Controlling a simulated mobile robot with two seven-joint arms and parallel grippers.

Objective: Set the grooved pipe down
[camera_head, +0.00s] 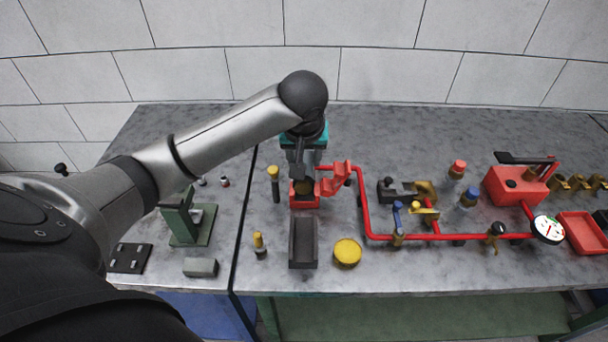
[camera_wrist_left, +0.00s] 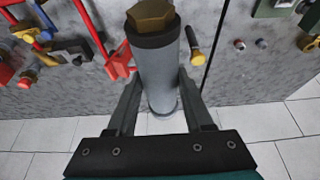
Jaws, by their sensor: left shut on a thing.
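The grooved pipe is a grey cylinder with a dark band and a brass hex end. It shows large in the left wrist view (camera_wrist_left: 160,68), between the two fingers of my left gripper (camera_wrist_left: 158,108). The gripper is shut on it. In the head view my left gripper (camera_head: 298,160) is above the back middle of the table, over a small red block (camera_head: 304,202). There the pipe is mostly hidden by the gripper, and I cannot tell whether it touches the block. My right gripper is not in view.
A dark open tray (camera_head: 302,258) and a yellow disc (camera_head: 347,251) lie in front. Yellow-topped pins (camera_head: 274,186) stand to the left. Red piping (camera_head: 368,215) with valves runs to the right. A green fixture (camera_head: 190,225) stands left. The table's back strip is clear.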

